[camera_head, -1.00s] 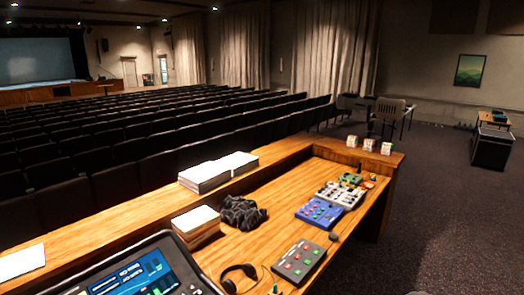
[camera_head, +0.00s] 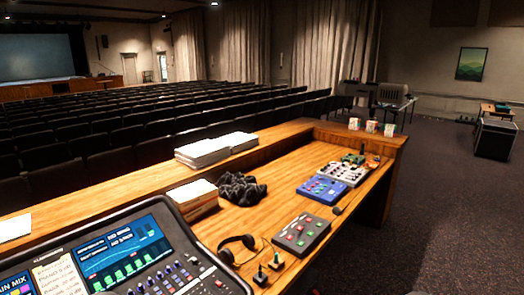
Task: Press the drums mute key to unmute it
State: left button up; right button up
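A large mixing console (camera_head: 188,285) with a lit screen (camera_head: 128,248) fills the lower left of the head view, partly cut off by the frame edge. A grey key box (camera_head: 301,235) with small coloured keys, some red and some green, lies on the wooden desk right of it. A blue key box (camera_head: 322,189) and a white one (camera_head: 343,174) lie farther back. Key labels are too small to read, so I cannot tell which key is the drums mute. Neither of my grippers is in view.
Black headphones (camera_head: 238,249) and two small joystick-like pieces (camera_head: 276,261) lie near the grey box. A dark crumpled bundle (camera_head: 241,190), paper stacks (camera_head: 216,149) and small cartons (camera_head: 371,126) are on the wooden desk (camera_head: 283,165). Open carpet lies to the right.

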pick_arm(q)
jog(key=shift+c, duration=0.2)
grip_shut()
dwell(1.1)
